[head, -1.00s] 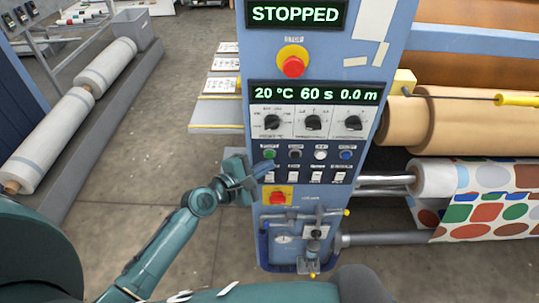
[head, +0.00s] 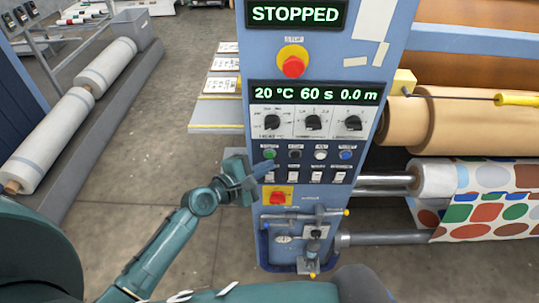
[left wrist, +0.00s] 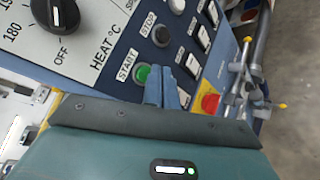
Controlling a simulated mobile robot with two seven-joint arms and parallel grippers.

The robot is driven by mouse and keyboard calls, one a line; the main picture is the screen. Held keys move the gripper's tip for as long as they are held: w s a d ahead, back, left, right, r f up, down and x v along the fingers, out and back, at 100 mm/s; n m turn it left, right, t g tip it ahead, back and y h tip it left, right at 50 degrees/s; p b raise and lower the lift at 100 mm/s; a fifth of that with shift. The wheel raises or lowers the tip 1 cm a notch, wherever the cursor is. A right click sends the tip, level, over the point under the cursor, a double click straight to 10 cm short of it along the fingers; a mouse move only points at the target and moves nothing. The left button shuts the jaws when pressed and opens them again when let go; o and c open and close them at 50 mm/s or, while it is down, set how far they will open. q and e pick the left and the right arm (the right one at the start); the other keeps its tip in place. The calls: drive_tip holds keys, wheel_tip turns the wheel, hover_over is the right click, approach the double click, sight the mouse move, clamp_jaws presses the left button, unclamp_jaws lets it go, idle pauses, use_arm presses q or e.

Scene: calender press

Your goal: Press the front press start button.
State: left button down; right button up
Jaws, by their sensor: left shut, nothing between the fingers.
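The green start button (head: 269,153) is at the left end of a row of buttons on the blue control panel. It also shows in the left wrist view (left wrist: 143,75), beside the label START. My left gripper (head: 266,168) is shut and empty, with its fingertips just below the green button. In the left wrist view the blue fingers (left wrist: 162,88) are close to the button's right side; I cannot tell whether they touch the panel. The display (head: 296,14) reads STOPPED. My right gripper is not in view.
A red stop button (head: 293,66) on a yellow plate is above the readout. Black knobs (head: 313,122) sit over the button row. A smaller red switch (head: 278,197) and pipework (head: 305,220) are below. Rollers with patterned cloth (head: 485,205) are at right.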

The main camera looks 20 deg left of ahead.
use_arm(q)
drive_tip(key=shift+w, duration=0.1)
drive_tip(key=shift+w+a, duration=0.15)
drive_tip(key=shift+w, duration=0.15)
